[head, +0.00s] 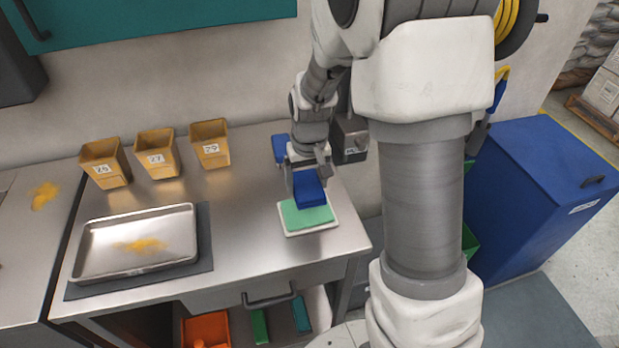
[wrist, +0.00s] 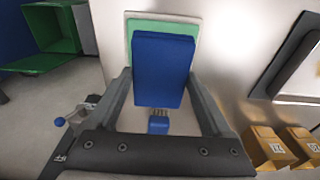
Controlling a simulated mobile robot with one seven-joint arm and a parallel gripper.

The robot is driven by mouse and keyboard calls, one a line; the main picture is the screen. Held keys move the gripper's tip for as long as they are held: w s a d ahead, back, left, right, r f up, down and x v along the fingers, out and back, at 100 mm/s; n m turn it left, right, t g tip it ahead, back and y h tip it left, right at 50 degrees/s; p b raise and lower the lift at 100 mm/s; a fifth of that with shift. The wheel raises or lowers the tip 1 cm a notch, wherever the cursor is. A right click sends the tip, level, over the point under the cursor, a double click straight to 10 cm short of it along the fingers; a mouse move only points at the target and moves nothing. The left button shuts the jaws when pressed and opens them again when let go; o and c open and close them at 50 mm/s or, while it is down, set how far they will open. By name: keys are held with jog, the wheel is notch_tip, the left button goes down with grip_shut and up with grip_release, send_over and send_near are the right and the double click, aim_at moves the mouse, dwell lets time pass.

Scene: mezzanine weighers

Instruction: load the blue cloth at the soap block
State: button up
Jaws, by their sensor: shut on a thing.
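The blue cloth (head: 310,193) is a folded, thick pad between the fingers of my gripper (head: 306,180). In the wrist view the cloth (wrist: 163,70) fills the space between both fingers, and my gripper is shut on it. The green soap block (head: 303,217) lies flat on a white dish (head: 320,229) near the steel table's front right. The cloth is over the back part of the soap block and hides some of it. The soap also shows behind the cloth in the wrist view (wrist: 138,29). I cannot tell whether cloth and soap touch.
Three tan bins (head: 156,158) stand along the back of the table (head: 240,220). A metal tray (head: 185,222) with yellow powder sits at left on a dark mat. A blue item (head: 279,150) and a grey box (head: 350,137) are behind my gripper. A blue bin (head: 540,190) stands right.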

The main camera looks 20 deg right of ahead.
aim_at(308, 211)
jog(key=shift+f+b, duration=1.95)
jog(key=shift+f, duration=0.95)
jog(key=shift+s+f+b, duration=0.1)
jog(key=shift+f+b, duration=0.45)
jog(key=shift+f, duration=0.05)
jog(key=shift+r+p, duration=2.6)
jog(key=shift+r, duration=1)
jog(key=shift+f, duration=0.15)
